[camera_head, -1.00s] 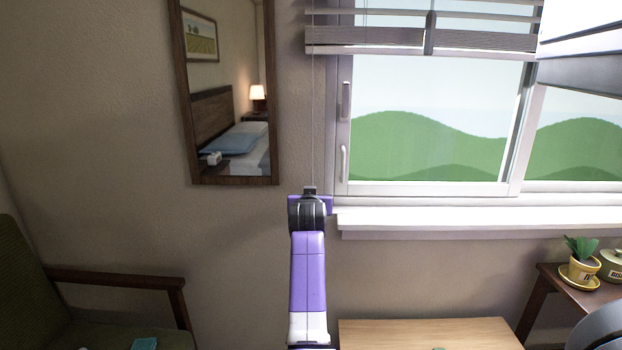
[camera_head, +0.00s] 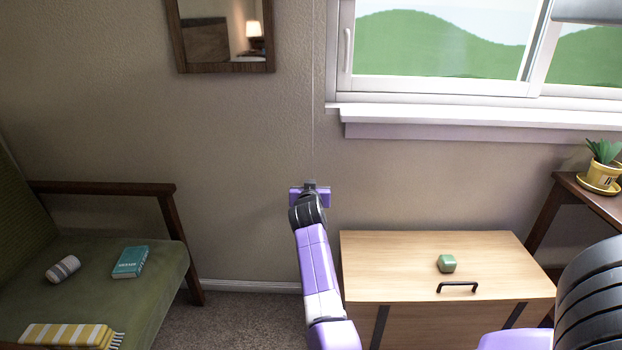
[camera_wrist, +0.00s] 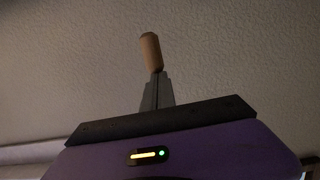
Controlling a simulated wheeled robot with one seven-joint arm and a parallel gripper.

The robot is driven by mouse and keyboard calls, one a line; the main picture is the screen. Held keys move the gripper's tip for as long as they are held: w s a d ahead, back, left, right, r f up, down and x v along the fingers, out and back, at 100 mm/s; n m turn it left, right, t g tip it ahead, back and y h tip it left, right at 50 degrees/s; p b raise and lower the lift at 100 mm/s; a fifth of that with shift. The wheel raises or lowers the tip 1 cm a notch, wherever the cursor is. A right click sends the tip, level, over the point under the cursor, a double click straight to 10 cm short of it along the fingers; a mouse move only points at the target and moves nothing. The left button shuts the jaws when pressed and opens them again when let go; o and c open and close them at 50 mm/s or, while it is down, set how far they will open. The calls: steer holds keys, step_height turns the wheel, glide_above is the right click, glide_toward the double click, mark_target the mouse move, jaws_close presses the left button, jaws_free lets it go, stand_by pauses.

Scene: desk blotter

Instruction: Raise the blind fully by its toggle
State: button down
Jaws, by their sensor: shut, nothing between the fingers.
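The toggle (camera_wrist: 151,52) is a tan wooden peg, seen in the wrist view just beyond my fingertips and slightly tilted. Its lower end overlaps the tips in the picture; I cannot tell whether they touch. My gripper (camera_wrist: 158,80) is shut with nothing between its fingers. In the head view my gripper (camera_head: 310,184) is in front of the wall below the window sill, and the toggle is hidden or too small to make out. The thin pull cord (camera_head: 313,90) hangs straight down left of the window toward my gripper. The blind's slats are out of the head view.
The white window sill (camera_head: 460,116) juts out right of the cord. A green armchair (camera_head: 150,285) is at left, a potted plant (camera_head: 602,170) at right. The wall around my gripper is clear.

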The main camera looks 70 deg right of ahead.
step_height(320, 180, down, 11)
steer(key=b, duration=0.6)
steer(key=shift+b, duration=0.35)
steer(key=shift+f, duration=0.2)
step_height(320, 180, up, 5)
steer(key=p, duration=0.4)
steer(key=p+v, duration=0.2)
steer(key=v, duration=0.8)
